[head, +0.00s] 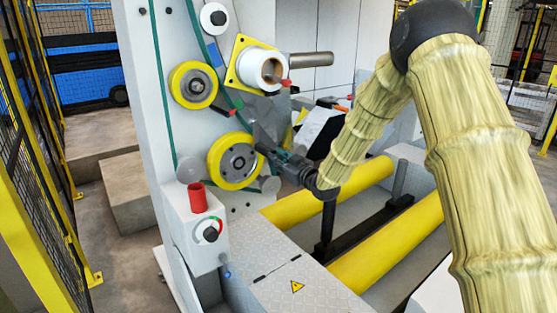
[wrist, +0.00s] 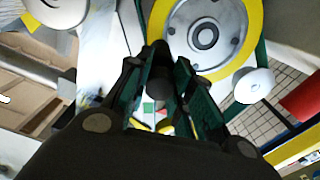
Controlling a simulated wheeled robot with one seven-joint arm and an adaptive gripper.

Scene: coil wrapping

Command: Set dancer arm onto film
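My gripper (head: 262,149) is at the machine's upright panel, beside the large yellow-rimmed roller. In the wrist view its two dark fingers (wrist: 161,82) with green pads lie on either side of a dark round handle (wrist: 160,80), which I take to be the dancer arm's. The handle nearly fills the gap between the fingertips; I cannot tell whether both pads touch it. Most of the dancer arm is hidden in the head view. The green film (head: 163,85) runs as a narrow band over the panel and also shows beside the roller in the wrist view (wrist: 262,53).
The large yellow-rimmed roller (head: 234,161) is close to my gripper. A smaller one (head: 193,85) and a white spool on a yellow plate (head: 259,68) are above. A control box with a red cylinder (head: 197,197) stands below left. Yellow bars (head: 390,245) lie to the right.

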